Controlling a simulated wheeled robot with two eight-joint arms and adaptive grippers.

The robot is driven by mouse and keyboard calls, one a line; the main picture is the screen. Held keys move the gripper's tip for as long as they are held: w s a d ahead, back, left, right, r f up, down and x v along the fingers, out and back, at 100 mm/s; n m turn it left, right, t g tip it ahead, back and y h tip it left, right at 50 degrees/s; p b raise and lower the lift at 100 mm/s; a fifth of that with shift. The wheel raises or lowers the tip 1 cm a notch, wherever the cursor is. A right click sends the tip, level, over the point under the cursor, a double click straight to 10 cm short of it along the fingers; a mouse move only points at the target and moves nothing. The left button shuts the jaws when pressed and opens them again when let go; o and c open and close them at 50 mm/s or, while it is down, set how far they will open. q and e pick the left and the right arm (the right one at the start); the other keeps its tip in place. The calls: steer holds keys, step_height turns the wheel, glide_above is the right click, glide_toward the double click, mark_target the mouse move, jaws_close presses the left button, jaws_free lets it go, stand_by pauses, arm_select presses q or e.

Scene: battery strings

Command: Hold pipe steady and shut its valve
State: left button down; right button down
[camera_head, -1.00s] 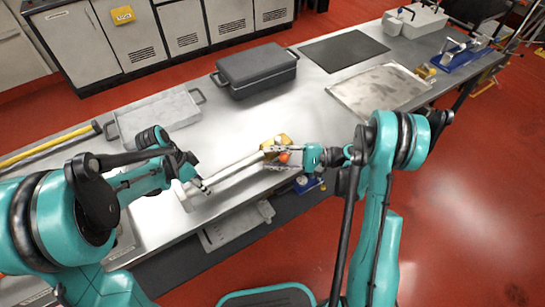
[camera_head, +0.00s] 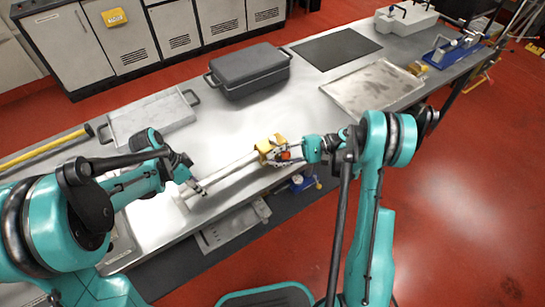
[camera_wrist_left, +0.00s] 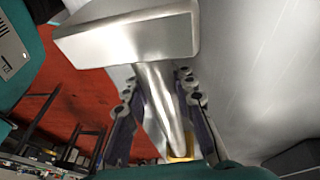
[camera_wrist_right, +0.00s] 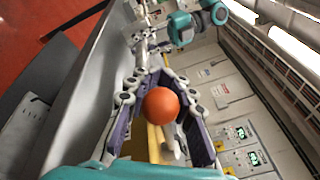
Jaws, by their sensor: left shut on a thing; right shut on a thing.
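The silver pipe (camera_head: 232,172) lies slantwise over the near edge of the steel bench. Its yellow valve body (camera_head: 265,147) is at the right end, with an orange ball-shaped knob (camera_head: 285,156) beside it. My left gripper (camera_head: 194,187) is shut on the pipe near its left end. In the left wrist view the pipe (camera_wrist_left: 160,95) runs between the fingers (camera_wrist_left: 163,95), with a wide crosspiece at its end. My right gripper (camera_head: 290,152) is at the valve. In the right wrist view the orange knob (camera_wrist_right: 160,105) sits between its fingers, partly covering a yellow part behind.
A dark lidded box (camera_head: 250,75), a grey tray (camera_head: 150,120), a black mat (camera_head: 337,48) and a shallow metal tray (camera_head: 370,88) stand farther back. A blue clamp-like tool (camera_head: 455,50) is at the far right. The bench middle is clear.

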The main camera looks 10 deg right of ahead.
steer(key=c, duration=1.3)
jaws_free()
steer(key=shift+o, duration=0.2)
step_height(320, 180, up, 10)
